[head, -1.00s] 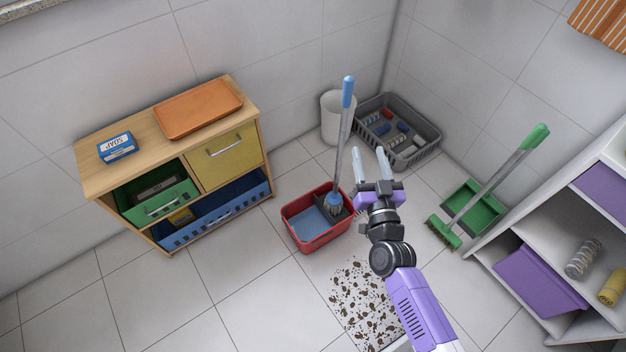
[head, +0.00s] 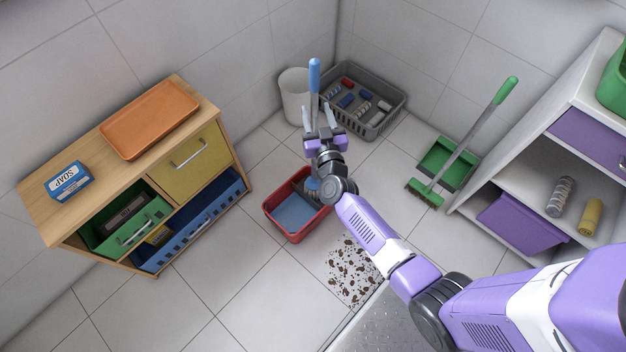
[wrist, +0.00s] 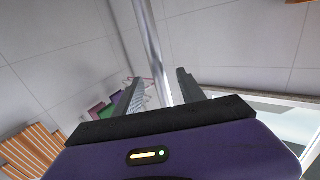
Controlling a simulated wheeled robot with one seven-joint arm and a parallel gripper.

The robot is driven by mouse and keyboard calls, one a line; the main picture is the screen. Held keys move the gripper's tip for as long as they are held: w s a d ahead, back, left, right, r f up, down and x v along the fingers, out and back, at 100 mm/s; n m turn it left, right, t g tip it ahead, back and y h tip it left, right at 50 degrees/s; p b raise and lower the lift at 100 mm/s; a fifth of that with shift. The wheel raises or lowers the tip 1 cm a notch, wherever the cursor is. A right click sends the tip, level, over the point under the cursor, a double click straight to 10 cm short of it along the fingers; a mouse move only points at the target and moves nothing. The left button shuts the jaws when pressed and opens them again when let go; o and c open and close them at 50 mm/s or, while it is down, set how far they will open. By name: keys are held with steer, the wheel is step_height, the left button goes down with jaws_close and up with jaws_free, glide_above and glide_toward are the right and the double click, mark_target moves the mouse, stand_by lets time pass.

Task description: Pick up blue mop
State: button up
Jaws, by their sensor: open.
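The blue mop (head: 314,75) stands nearly upright, its head in the red bucket (head: 297,236) and its blue-tipped handle rising above my gripper. My gripper (head: 318,110) is open, with one finger on each side of the mop's handle in the head view. In the wrist view the grey metal handle (wrist: 151,40) passes between the two spread fingers of my gripper (wrist: 158,82). The fingers do not close on it. My wrist hides part of the handle and mop head in the head view.
A white bin (head: 296,97) and a grey crate (head: 388,118) stand behind the bucket. A green broom (head: 470,135) and dustpan are to the right, beside a white shelf (head: 532,178). A wooden cabinet (head: 40,208) is left. Dirt (head: 352,272) lies on the floor.

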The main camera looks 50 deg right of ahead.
steer(key=b+x, duration=0.1)
steer(key=x, duration=0.5)
steer(key=shift+r+b, duration=0.15)
steer(key=shift+b, duration=0.15)
jaws_close()
steer(key=shift+r, duration=0.15)
